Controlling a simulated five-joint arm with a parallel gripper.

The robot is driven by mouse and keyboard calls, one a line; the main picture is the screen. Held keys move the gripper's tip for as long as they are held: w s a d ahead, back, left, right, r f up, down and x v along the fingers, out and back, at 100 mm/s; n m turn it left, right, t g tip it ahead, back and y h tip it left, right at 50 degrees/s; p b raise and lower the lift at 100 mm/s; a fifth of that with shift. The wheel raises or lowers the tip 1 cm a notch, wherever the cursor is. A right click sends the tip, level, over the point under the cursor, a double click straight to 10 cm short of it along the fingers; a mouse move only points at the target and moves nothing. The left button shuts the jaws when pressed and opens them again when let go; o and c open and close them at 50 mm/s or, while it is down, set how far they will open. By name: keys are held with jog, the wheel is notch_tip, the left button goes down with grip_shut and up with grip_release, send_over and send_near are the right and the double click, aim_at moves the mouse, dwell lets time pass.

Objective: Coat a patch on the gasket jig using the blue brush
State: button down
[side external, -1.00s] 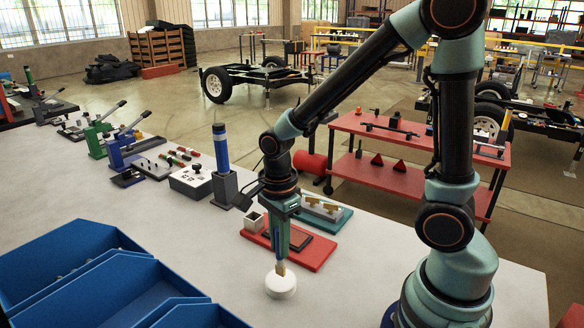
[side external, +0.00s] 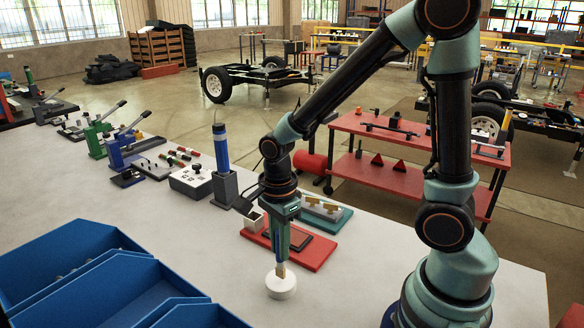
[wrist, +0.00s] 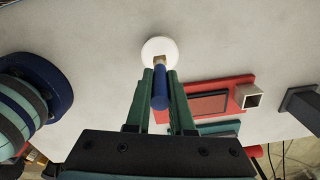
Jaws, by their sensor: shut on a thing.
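My gripper (side external: 279,250) points straight down, shut on the blue brush (wrist: 160,92). The brush is upright, with its blue handle between the green fingers and its tan bristles (side external: 281,271) down in the round white pot (side external: 280,288). The pot also shows in the wrist view (wrist: 148,43). How deep the bristles sit in it is hard to tell. The red plate with a dark rectangular pad, seemingly the gasket jig (side external: 316,262), lies just behind and right of the pot. My gripper partly covers it in the side view. Its pad (wrist: 208,105) shows clearly in the wrist view.
A small square open holder (wrist: 251,96) stands at the red plate's end. A teal fixture (side external: 332,221) lies behind the plate. A dark stand with a blue cylinder (side external: 221,160) is farther left. Blue bins (side external: 110,275) fill the front left. The table left of the pot is clear.

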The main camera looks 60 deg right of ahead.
jog(key=shift+f, duration=0.6)
dwell(1.2)
jog(key=shift+r, duration=0.1)
jog(key=shift+r, duration=3.5)
